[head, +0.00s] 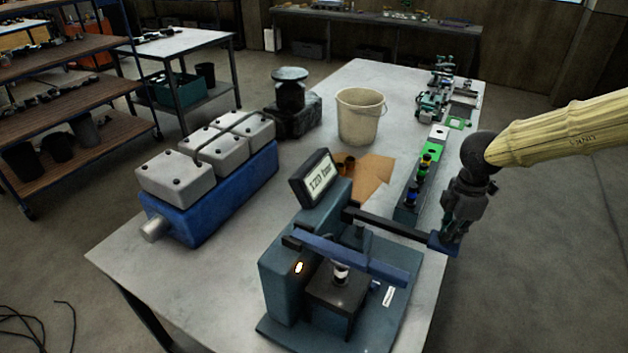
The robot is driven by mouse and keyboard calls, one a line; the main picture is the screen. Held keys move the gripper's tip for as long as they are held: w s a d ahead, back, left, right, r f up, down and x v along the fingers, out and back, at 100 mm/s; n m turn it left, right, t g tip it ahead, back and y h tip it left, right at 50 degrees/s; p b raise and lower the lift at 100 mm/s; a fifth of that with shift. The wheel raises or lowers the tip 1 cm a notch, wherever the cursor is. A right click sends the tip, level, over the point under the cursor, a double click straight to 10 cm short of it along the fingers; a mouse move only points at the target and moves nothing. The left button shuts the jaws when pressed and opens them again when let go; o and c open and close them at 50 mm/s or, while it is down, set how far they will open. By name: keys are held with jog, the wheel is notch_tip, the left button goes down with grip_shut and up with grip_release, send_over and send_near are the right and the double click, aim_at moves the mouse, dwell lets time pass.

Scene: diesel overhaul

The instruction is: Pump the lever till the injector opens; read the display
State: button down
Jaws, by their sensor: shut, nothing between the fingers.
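The teal injector tester (285,270) stands at the near end of the workbench. Its tilted display (319,180) is lit and seems to read 120 bar, though the digits are small. The dark pump lever (385,223) reaches out to the right and ends in a blue grip (441,243). My gripper (451,238) points down at that grip, its fingers shut with nothing between them. I cannot tell whether they touch it. A small silver and white part, likely the injector (341,272), sits under a blue bar (350,257).
A blue block with grey covers (208,200) stands left on the workbench (120,250). A cream bucket (361,117), brown cardboard (370,178) and a rack of coloured parts (412,190) lie behind the tester. Open floor lies right of the bench.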

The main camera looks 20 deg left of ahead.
jog(key=shift+f+b, duration=1.6)
jog(key=shift+f, duration=1.85)
jog(key=shift+a+r+p, duration=0.15)
jog(key=shift+r+p, duration=1.4)
jog(key=shift+r, duration=0.6)
jog(key=shift+a+r+p, duration=0.1)
jog(key=shift+r+p, duration=1.4)
jog(key=shift+r, duration=0.6)
jog(key=shift+r+p, duration=1.55)
jog(key=shift+r, duration=0.45)
jog(key=shift+f, duration=0.1)
